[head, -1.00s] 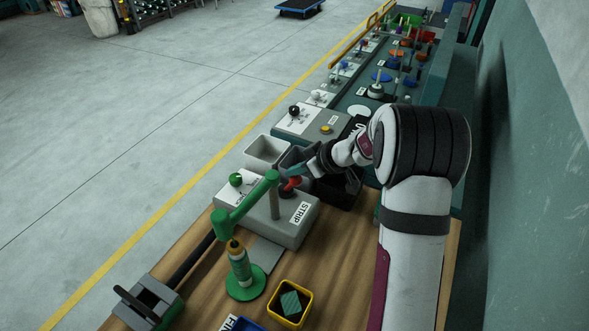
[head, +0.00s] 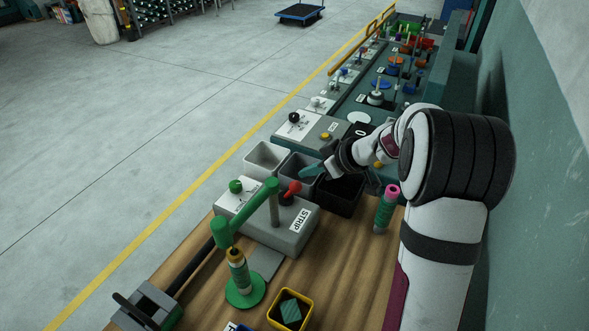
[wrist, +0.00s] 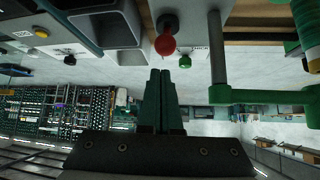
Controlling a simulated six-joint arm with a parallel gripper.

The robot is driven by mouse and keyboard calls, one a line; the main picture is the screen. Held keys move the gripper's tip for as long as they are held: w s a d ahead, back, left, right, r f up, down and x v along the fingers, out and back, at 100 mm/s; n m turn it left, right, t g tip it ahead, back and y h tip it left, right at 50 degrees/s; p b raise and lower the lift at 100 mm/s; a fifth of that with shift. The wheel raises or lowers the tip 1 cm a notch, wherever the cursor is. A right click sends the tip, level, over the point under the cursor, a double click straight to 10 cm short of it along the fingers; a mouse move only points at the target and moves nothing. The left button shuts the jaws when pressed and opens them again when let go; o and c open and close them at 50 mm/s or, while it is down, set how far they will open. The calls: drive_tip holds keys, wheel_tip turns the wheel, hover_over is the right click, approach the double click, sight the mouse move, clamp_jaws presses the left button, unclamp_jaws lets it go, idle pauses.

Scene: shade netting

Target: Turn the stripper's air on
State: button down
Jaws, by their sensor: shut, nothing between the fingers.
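The stripper is a grey box (head: 268,228) labelled STRIP on the wooden bench. On its top are a red-handled lever (head: 293,188) on a dark round base and a green knob (head: 236,186) on a white plate. My gripper (head: 312,171) is shut and empty, just up and right of the red handle and apart from it. In the wrist view the closed fingertips (wrist: 160,76) point toward the red handle (wrist: 165,43), with a gap between. The green knob (wrist: 185,61) shows beyond it.
A green post with a horizontal arm (head: 252,208) rises beside the stripper. Grey bins (head: 266,157) and a black bin (head: 341,196) stand behind it. A green spool with a pink top (head: 386,210) stands at right. A yellow box (head: 291,325) is in front.

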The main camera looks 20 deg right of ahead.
drive_tip(key=shift+s+d+r, duration=0.2)
drive_tip(key=shift+s+d, duration=0.3)
drive_tip(key=shift+s, duration=0.15)
drive_tip(key=shift+s+d+r, duration=0.2)
drive_tip(key=shift+s+d, duration=0.25)
drive_tip(key=shift+s, duration=0.15)
drive_tip(key=s+a+r+m+g, duration=0.2)
drive_tip(key=s+a+m+g, duration=0.1)
drive_tip(key=s+a, duration=0.6)
drive_tip(key=s+a+r+m+g, duration=0.35)
drive_tip(key=s+a, duration=0.35)
drive_tip(key=s, duration=0.5)
drive_tip(key=s+f+m+h, duration=0.1)
drive_tip(key=s+m, duration=0.2)
drive_tip(key=s, duration=0.3)
drive_tip(key=s+d+f+m+g+h, duration=0.1)
drive_tip(key=s+f+m+h, duration=0.1)
drive_tip(key=s, duration=0.4)
drive_tip(key=shift+m, duration=0.45)
